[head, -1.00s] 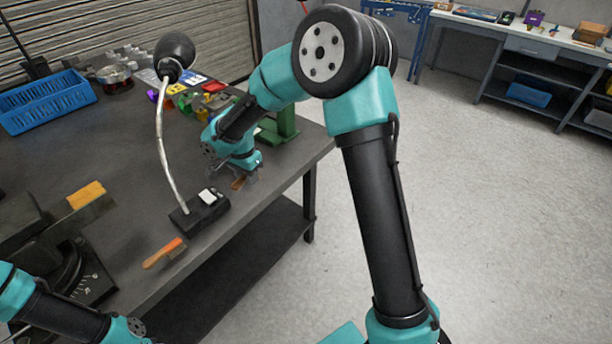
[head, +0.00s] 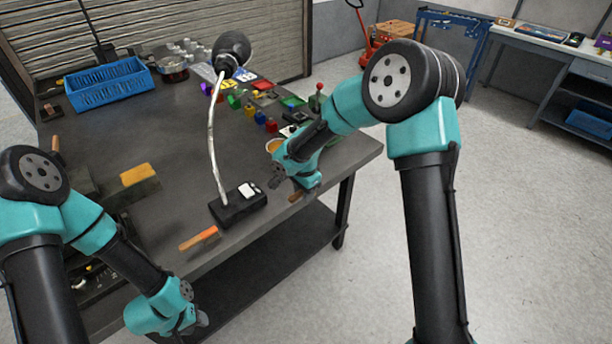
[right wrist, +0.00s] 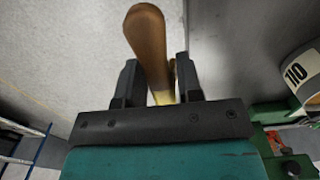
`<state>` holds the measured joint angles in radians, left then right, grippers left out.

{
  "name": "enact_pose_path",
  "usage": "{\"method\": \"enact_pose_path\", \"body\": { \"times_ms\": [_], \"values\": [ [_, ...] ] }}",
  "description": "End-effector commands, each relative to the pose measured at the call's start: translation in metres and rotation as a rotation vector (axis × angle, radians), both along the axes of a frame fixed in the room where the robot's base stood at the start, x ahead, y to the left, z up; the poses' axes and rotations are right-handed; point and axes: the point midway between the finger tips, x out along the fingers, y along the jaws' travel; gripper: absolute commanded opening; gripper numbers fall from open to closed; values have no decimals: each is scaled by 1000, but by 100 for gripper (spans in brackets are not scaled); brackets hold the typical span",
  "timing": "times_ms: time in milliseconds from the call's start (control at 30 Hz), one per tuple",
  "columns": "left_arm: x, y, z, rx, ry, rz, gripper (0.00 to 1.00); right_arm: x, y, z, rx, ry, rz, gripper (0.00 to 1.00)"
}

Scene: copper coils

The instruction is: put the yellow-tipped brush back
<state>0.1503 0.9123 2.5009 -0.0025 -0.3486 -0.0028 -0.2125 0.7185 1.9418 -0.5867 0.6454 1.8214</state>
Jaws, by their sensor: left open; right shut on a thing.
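My right gripper (head: 298,186) is over the near right edge of the dark workbench. In the right wrist view, it (right wrist: 160,85) is shut on a brush with a brown handle (right wrist: 147,40) and a yellow part (right wrist: 163,97) between the fingers. In the head view the brown handle (head: 296,196) shows just below the fingers; the brush tip is hidden. My left gripper (head: 192,322) is low in front of the bench, apart from everything on it; its fingers are hard to make out. Another brush, with an orange part (head: 198,239), lies near the front edge.
A lamp with a black base (head: 238,206) stands between that brush and my right gripper. A grey cylinder marked 110 (right wrist: 298,76) is right of the fingers in the wrist view. A blue basket (head: 108,86) and several coloured parts are farther back. Mid-bench is clear.

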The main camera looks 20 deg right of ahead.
Motion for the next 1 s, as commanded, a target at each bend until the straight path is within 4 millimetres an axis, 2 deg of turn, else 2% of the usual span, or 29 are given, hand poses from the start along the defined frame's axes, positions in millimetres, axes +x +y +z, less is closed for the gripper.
{"method": "enact_pose_path", "body": {
  "times_ms": [33,300,600,733,1000],
  "values": [
    [0,0,0,0,0,0,43,11,-2,-2,1,-2,-2,14],
    [0,0,0,0,0,0,43,60,-16,-6,0,-1,-2,14],
    [0,0,0,0,0,0,43,107,-28,-11,0,-1,0,14],
    [0,0,0,0,0,0,43,115,-30,-11,0,-1,1,14],
    [0,0,0,0,0,0,43,115,-30,-11,0,-1,1,14]
  ]
}}
